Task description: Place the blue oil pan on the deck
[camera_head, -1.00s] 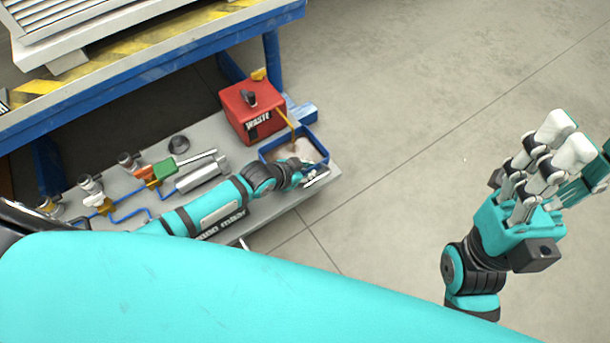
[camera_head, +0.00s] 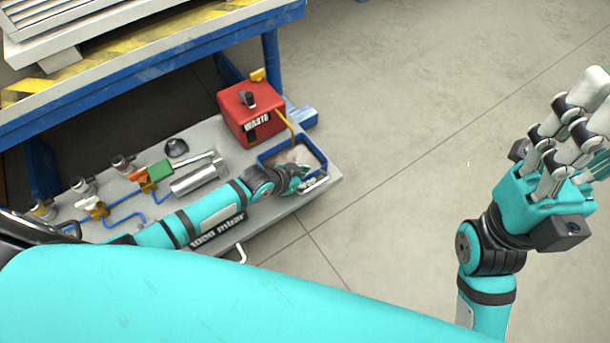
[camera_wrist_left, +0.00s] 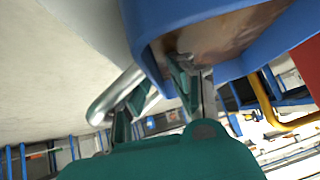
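The blue oil pan (camera_head: 318,157) is an open rectangular tray with a pale brownish inside. It sits at the right end of the grey deck (camera_head: 218,128), beside the red waste box. My right gripper (camera_head: 580,125) is open and empty at the right, over the floor.
The red waste box (camera_head: 240,122) has a yellow pipe (camera_head: 285,122) reaching down beside the pan. Valves, blue tubing and a metal cylinder (camera_head: 200,178) occupy the deck's left part. A blue-framed table (camera_head: 150,62) stands behind. A metal handle (camera_wrist_left: 112,97) is close to my left fingers.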

